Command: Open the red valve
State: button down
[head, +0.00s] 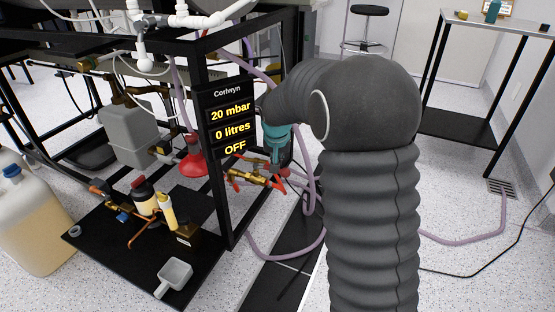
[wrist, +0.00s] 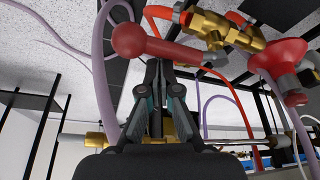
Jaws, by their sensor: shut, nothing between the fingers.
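A brass valve assembly (head: 258,177) with red handles sits low beside the black frame in the head view. In the wrist view, a red lever with a round ball end (wrist: 128,40) crosses above my fingertips and runs right, below the brass fittings (wrist: 222,32). I take this lever to be the red valve. My gripper (wrist: 158,68) is shut and empty, with its fingertips close to the lever near the ball end; I cannot tell whether they touch. In the head view, only the teal part of my gripper (head: 277,138) shows clearly beside my arm.
A black display panel (head: 228,118) reads 20 mbar, 0 litres and OFF. A red cone-shaped part (head: 193,162) also shows in the wrist view (wrist: 278,56). Purple hoses (head: 285,252) loop near the frame.

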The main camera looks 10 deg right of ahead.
jog(key=shift+s+f, duration=0.15)
notch_tip(320, 180, up, 10)
jog(key=r+p, duration=0.1)
jog(key=p, duration=0.2)
jog(key=s+f+n+g, duration=0.2)
jog(key=s+f, duration=0.1)
jog(key=s, duration=0.6)
jog(key=s+r+t+p, duration=0.1)
jog(key=s+r, duration=0.2)
jog(key=s, duration=0.5)
jog(key=s+r+t+p, duration=0.1)
jog(key=s+r, duration=0.3)
jog(key=s, duration=0.5)
jog(key=s+d+r+t+y+p, duration=0.1)
jog(key=s+r, duration=0.3)
jog(key=s, duration=0.5)
jog(key=shift+s+r+n+t+p, duration=0.15)
jog(key=shift+n+t+p, duration=0.15)
jog(key=shift+p, duration=0.6)
